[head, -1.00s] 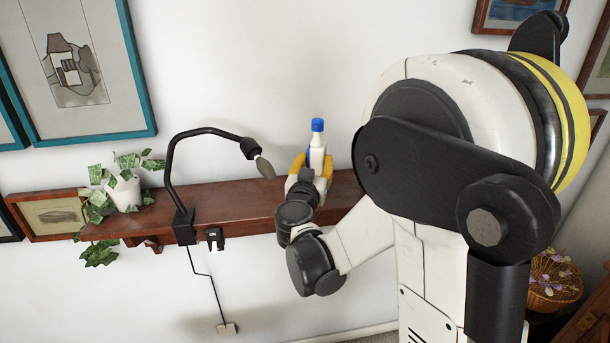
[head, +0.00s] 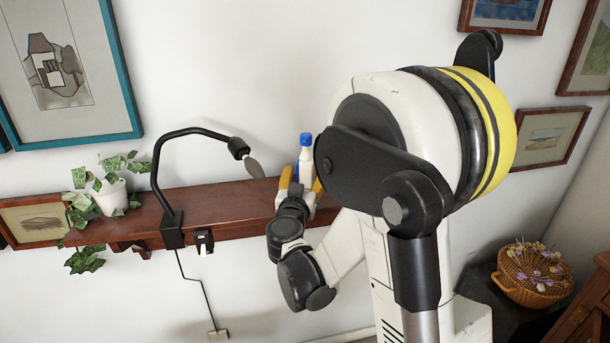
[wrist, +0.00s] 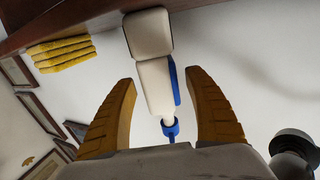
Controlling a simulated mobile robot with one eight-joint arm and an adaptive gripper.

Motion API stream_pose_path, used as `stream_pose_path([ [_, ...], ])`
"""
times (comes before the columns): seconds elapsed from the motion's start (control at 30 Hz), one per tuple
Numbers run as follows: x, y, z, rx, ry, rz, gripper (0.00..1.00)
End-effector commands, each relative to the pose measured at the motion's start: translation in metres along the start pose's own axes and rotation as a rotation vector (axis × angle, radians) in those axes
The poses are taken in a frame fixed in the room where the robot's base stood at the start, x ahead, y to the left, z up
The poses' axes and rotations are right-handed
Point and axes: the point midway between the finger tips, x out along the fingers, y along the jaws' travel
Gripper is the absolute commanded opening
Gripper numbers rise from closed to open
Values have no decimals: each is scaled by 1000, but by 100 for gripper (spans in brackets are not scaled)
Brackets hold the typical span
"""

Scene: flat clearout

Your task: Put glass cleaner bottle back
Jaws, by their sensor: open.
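The glass cleaner bottle (head: 305,160) is white with a blue top and stands upright at the wall shelf (head: 235,203). In the wrist view the bottle (wrist: 155,85) appears inverted, its blue nozzle between my fingers and its base towards the shelf. My gripper (head: 302,176) is open, with a yellow finger on either side of the bottle. In the wrist view gaps show between the bottle and both fingers of my gripper (wrist: 162,80). Whether the base rests fully on the shelf is hidden in the head view by my gripper.
A black clamp lamp (head: 172,228) and a potted ivy (head: 108,195) are on the shelf to the left. A stack of yellow folded pieces (wrist: 62,52) shows near the shelf in the wrist view. A wicker basket (head: 530,280) stands at the lower right.

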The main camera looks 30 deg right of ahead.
Motion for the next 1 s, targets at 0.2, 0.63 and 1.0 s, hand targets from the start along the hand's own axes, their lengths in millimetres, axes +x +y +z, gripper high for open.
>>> stream_pose_path([
  [0.2,-7,-1,-4,0,0,-2,62],
  [0.63,-98,-1,-3,0,0,-4,62],
  [1.0,-124,19,5,-62,-149,26,62],
])
